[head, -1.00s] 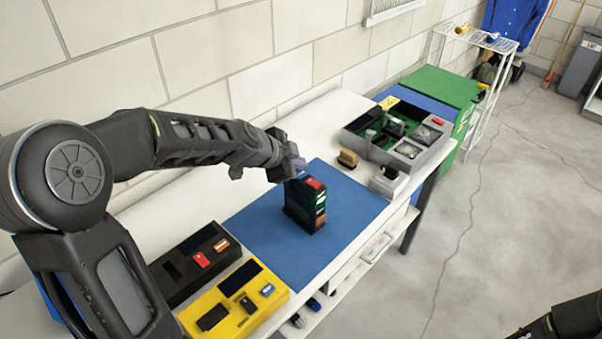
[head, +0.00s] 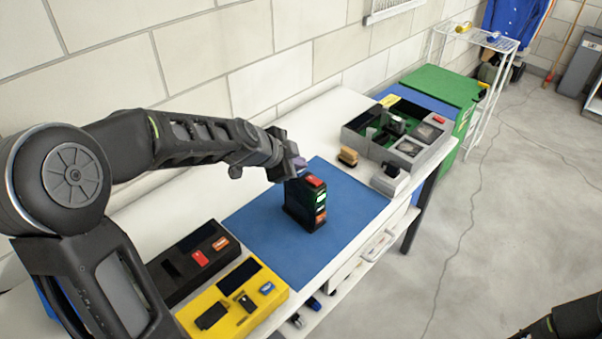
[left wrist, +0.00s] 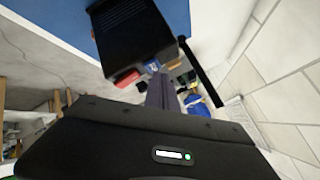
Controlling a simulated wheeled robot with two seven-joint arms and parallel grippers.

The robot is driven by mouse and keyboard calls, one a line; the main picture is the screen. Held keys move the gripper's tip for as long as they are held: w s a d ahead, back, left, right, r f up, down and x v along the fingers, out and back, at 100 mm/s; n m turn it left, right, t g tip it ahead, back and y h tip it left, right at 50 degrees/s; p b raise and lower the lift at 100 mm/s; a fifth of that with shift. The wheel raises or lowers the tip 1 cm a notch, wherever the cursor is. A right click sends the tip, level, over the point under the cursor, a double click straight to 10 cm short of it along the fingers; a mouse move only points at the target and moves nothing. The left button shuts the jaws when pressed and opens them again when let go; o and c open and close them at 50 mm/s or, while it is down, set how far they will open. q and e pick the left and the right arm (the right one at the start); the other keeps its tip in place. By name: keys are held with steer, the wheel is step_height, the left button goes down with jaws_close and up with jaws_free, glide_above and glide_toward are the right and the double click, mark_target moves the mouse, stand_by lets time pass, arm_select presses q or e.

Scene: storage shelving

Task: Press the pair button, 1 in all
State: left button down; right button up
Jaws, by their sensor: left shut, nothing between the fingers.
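A black box-shaped device (head: 300,206) stands upright on a blue mat (head: 262,236). It has a red button (head: 315,181) on top and green and orange parts on its side facing the front edge. In the left wrist view the device (left wrist: 133,38) shows its red button (left wrist: 127,78) and, beside it, a small blue button (left wrist: 152,67) with a white mark. My left gripper (head: 291,172) is shut and empty at the device's top. In the left wrist view its fingertips (left wrist: 159,82) are close to the blue button; I cannot tell whether they touch. My right gripper is not in view.
Black (head: 165,290) and yellow (head: 272,301) panels lie at the near left. The wall runs behind the table. The mat's right part is clear.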

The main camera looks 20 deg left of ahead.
mark_target(299, 173)
arm_select(q)
steer(key=shift+f+b, duration=0.4)
steer(key=shift+b, duration=0.15)
stand_by(0.9)
steer(key=shift+r+p, duration=0.4)
steer(key=shift+r, duration=0.4)
steer(key=shift+r, duration=0.1)
steer(key=shift+r+p, duration=1.6)
steer(key=shift+r, duration=0.85)
steer(key=shift+f, duration=0.1)
